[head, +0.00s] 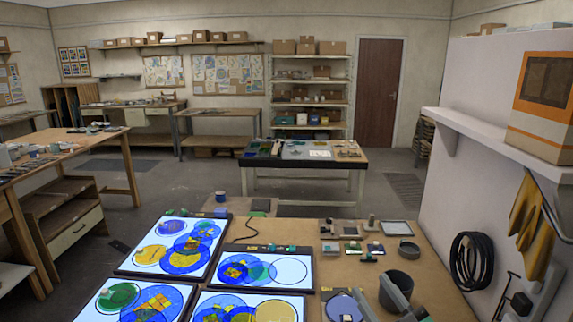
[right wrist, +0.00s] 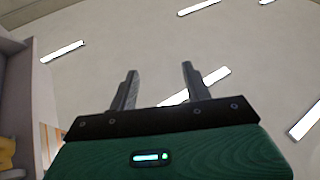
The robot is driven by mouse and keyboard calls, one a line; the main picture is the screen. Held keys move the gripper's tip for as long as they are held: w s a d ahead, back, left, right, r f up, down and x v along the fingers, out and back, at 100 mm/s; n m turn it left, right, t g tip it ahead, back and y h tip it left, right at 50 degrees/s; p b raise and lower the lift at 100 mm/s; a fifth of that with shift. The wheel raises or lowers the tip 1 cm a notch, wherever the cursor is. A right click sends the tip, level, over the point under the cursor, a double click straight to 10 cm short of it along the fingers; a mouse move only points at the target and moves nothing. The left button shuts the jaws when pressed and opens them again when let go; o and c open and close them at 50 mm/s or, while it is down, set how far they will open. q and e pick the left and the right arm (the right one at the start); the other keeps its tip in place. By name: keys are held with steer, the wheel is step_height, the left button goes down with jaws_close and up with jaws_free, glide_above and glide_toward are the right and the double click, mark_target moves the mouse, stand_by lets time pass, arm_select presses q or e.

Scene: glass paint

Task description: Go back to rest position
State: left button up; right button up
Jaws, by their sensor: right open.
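My right gripper (head: 371,285) is at the bottom right of the head view, in front of the near table (head: 432,262). Its two grey fingers are apart with nothing between them. In the right wrist view the same gripper (right wrist: 158,68) points up toward the ceiling and its lights, with open, empty jaws. My left gripper is not in view.
Lit panels with coloured glass pieces, such as the upper left panel (head: 130,262), cover the table's left. A white wall shelf (head: 480,132) juts out at right, with a black coil (head: 471,262) below.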

steer(key=s+d+f+m+g+h, duration=0.3)
steer(key=s+d+f+g+h, duration=0.15)
steer(key=f, duration=0.45)
steer(key=s+d+f+m+g+h, duration=0.3)
steer(key=f+h, duration=0.3)
steer(key=f, duration=0.3)
steer(key=s+a+f+n+g, duration=0.1)
steer(key=s+f+g, duration=0.35)
steer(key=s, duration=0.35)
steer(key=s+f+n+g, duration=0.1)
steer(key=s+f+g, duration=0.4)
steer(key=s, duration=0.4)
step_height(320, 180, down, 37)
steer(key=b, duration=0.5)
steer(key=s+d+f+g+b, duration=0.1)
steer(key=s+f+b, duration=0.1)
steer(key=s+f, duration=0.8)
steer(key=s+d+f+g+b, duration=0.1)
steer(key=s+d+f+b, duration=0.1)
steer(key=s+f, duration=0.8)
step_height(320, 180, down, 5)
steer(key=shift+s+f+y+b, duration=0.1)
steer(key=shift+s+y+b, duration=0.1)
steer(key=shift+y+b, duration=0.25)
